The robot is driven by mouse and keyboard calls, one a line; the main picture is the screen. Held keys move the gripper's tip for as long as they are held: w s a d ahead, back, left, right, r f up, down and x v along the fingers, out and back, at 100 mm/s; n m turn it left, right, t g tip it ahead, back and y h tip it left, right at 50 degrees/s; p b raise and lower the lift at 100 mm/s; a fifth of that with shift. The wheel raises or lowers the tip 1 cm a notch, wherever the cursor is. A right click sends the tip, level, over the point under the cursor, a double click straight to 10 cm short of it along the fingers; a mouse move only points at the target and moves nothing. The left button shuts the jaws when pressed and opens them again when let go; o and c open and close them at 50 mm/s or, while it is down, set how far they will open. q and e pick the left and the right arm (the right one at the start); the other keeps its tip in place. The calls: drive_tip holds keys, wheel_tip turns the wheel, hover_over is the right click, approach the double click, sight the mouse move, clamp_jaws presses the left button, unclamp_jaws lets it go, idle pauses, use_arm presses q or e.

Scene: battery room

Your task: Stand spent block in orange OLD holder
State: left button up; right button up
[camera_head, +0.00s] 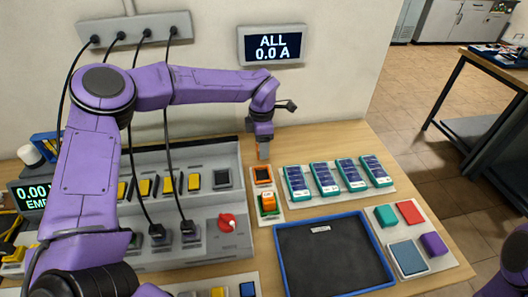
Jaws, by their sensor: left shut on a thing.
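My left gripper (262,142) points down at the back of the bench, shut on a small block (263,153) that I take to be the spent block. The block is greyish-tan, looks upright and is mostly hidden by the fingers. Directly below it is the orange holder (262,182), a small square frame with a dark opening. I cannot tell whether the block's lower end is inside the holder or just above it. My right gripper is not in view; only a purple part of my right arm shows at the lower right.
A green holder (269,214) with an orange block (268,200) stands just in front. Several teal-and-blue packs (323,178) lie to the right. A blue-rimmed dark tray (279,262) is in front. A grey console with cables and a red knob (227,222) is left.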

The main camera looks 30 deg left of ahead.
use_arm(q)
wheel_tip(320, 180, down, 3)
drive_tip(key=shift+b, duration=0.45)
drive_tip(key=shift+s+f, duration=0.2)
drive_tip(key=shift+f, duration=0.05)
wheel_tip(320, 180, down, 6)
drive_tip(key=b, duration=0.5)
drive_tip(key=shift+w+r, duration=0.1)
drive_tip(key=shift+r, duration=0.1)
drive_tip(key=shift+r+p, duration=0.1)
drive_tip(key=shift+p, duration=0.35)
drive_tip(key=shift+f+b, duration=0.45)
drive_tip(key=shift+f, duration=0.25)
drive_tip(key=o, duration=0.8)
drive_tip(key=shift+r, duration=0.15)
